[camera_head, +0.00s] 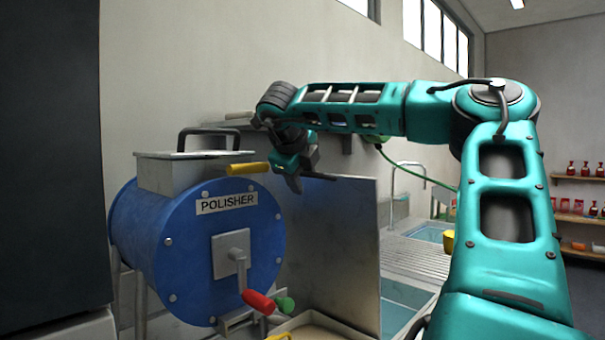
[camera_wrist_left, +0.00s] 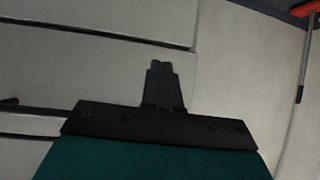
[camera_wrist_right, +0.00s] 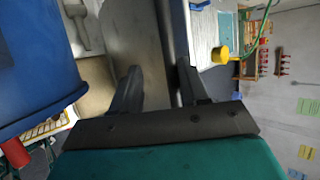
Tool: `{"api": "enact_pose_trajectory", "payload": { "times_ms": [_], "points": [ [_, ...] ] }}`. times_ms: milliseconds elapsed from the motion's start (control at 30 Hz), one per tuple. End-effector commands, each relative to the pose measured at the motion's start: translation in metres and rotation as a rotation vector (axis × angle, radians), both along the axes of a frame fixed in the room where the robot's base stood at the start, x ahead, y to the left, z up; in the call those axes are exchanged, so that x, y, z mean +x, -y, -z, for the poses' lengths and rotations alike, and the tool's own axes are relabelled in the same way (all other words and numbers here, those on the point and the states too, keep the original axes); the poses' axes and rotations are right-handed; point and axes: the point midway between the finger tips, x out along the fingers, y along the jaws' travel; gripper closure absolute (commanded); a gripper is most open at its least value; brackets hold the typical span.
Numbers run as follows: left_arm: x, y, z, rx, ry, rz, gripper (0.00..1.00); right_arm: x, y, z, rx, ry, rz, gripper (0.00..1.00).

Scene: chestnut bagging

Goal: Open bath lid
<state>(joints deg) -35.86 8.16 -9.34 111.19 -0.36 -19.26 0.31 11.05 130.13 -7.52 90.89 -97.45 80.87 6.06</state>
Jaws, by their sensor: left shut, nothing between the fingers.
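A flat grey metal panel (camera_head: 335,250), which looks like the bath lid, stands upright right of the blue polisher, beside a basin of water (camera_head: 400,305). I cannot tell how it is hinged. My right gripper (camera_head: 312,185) is open at the panel's top edge. In the right wrist view the panel (camera_wrist_right: 138,35) lies beyond the spread fingers (camera_wrist_right: 160,68), its dark edge near the right finger; contact cannot be told. My left gripper (camera_wrist_left: 161,66) is shut and empty in front of pale grey flat surfaces; it is outside the head view.
The blue polisher drum (camera_head: 150,235) stands at left with a yellow handle (camera_head: 248,168), a red crank grip (camera_head: 258,302) and a black-handled top box (camera_head: 180,172). A tap (camera_head: 408,165) and ribbed drainboard (camera_head: 415,255) lie behind the panel. Shelves with red bottles (camera_head: 585,170) are at far right.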

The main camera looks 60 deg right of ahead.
Motion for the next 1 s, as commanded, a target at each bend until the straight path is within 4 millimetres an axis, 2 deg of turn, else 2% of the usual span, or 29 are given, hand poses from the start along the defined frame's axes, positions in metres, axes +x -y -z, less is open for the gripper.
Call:
{"api": "enact_pose_trajectory", "payload": {
  "times_ms": [467, 567, 1000],
  "points": [
    [0.001, 0.0, -0.001, 0.0, 0.002, 0.0, 1.0, 0.0, -0.005, -0.007, -0.004, 0.007, -0.005, 0.6],
    [0.001, 0.0, 0.0, 0.0, 0.002, 0.0, 1.0, -0.002, -0.015, -0.017, -0.006, 0.007, -0.005, 0.6],
    [0.001, 0.0, 0.001, 0.0, 0.002, -0.001, 1.0, -0.018, -0.081, -0.075, -0.005, 0.006, -0.004, 0.6]
  ]
}}
